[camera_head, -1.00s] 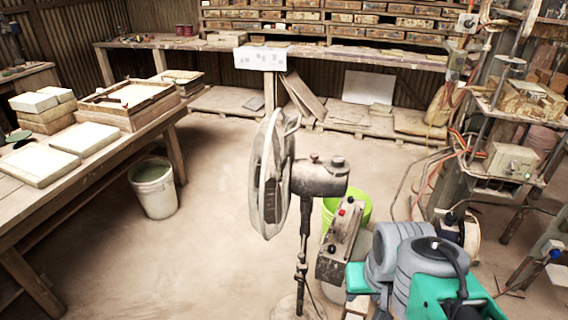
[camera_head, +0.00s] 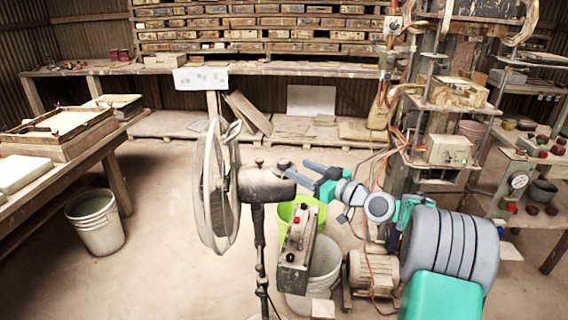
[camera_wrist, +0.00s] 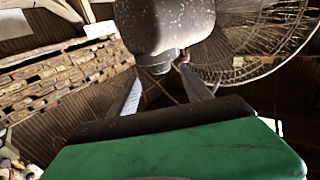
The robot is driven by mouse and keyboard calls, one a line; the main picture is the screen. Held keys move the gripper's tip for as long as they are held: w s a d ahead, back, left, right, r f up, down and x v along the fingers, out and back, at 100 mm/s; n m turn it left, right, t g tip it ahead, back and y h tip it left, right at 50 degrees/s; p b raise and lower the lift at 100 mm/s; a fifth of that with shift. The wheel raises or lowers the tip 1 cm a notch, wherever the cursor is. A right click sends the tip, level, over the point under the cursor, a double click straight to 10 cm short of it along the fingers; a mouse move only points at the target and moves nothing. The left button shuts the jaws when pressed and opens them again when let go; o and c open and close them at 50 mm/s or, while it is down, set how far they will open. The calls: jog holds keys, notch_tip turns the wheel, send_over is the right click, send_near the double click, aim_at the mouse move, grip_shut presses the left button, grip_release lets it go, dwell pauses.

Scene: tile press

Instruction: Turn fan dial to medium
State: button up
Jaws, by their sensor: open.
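The standing fan (camera_head: 218,190) has a dusty round cage and a grey motor housing (camera_head: 262,186) on a thin pole. My gripper (camera_head: 298,172) is open beside the rear end of the housing, close to the larger dial. In the wrist view, the housing (camera_wrist: 165,22) hangs above my gripper (camera_wrist: 162,78), with a round dark knob (camera_wrist: 157,63) between and just beyond the spread fingers. Contact and the dial's setting cannot be told.
A control box (camera_head: 297,235) with red and black buttons stands below the housing, near a green bucket (camera_head: 300,212) and a motor (camera_head: 372,272) on the floor. A press frame (camera_head: 440,120) stands to the right.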

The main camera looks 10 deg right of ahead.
aim_at(289, 164)
jog(key=p+x, duration=0.1)
jog(key=x, duration=0.6)
jog(key=shift+w+a, duration=0.1)
jog(key=shift+a, duration=0.05)
jog(key=shift+c, duration=0.6)
grip_shut()
